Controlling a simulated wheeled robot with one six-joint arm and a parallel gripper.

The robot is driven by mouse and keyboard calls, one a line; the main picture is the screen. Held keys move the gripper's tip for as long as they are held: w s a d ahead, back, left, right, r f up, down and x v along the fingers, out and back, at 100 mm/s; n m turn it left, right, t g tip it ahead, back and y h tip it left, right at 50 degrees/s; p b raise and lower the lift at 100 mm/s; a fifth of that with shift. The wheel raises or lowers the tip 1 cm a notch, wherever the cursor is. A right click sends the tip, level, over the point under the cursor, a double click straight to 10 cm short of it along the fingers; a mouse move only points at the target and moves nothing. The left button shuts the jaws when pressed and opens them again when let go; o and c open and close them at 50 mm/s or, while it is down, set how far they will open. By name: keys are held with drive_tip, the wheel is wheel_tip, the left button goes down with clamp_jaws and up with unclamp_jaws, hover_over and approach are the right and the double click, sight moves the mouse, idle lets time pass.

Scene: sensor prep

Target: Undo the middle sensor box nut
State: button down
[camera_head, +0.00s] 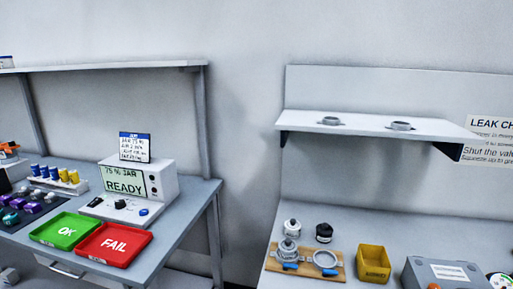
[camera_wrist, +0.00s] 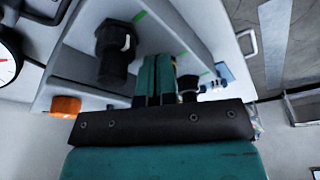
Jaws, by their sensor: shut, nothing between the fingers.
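My gripper (camera_wrist: 157,72) shows in the wrist view as two teal fingers pressed together, shut and empty. The fingers stand in front of a light grey housing (camera_wrist: 185,28), which may be the sensor box. A large black fitting (camera_wrist: 113,48) with a ribbed body shows left of the fingers. A smaller dark fitting (camera_wrist: 188,86) shows just right of the fingertips, partly hidden by the gripper body. I cannot tell which fitting bears the middle nut; part of the housing is hidden behind the fingers. My gripper is not in the head view.
An orange knob (camera_wrist: 65,105) and a white dial gauge (camera_wrist: 6,65) lie left in the wrist view. In the head view, a grey labelled box (camera_head: 420,274) stands at the bench's lower right, beside a yellow bin (camera_head: 373,277) and a wooden board (camera_head: 338,275) with fittings.

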drive_tip(key=shift+w+f+b, duration=0.15)
drive_tip(key=shift+f+b, duration=0.25)
drive_tip(key=shift+b, duration=0.1)
idle(0.4)
drive_tip(key=shift+d, duration=0.25)
drive_tip(key=shift+s+d, duration=0.1)
drive_tip(key=shift+s, duration=0.15)
drive_tip(key=shift+w+d+r+p, duration=0.1)
drive_tip(key=shift+r+p, duration=0.45)
wheel_tip(320, 180, up, 5)
drive_tip(key=p, duration=0.3)
drive_tip(key=shift+r+p, duration=0.1)
drive_tip(key=shift+p, duration=0.2)
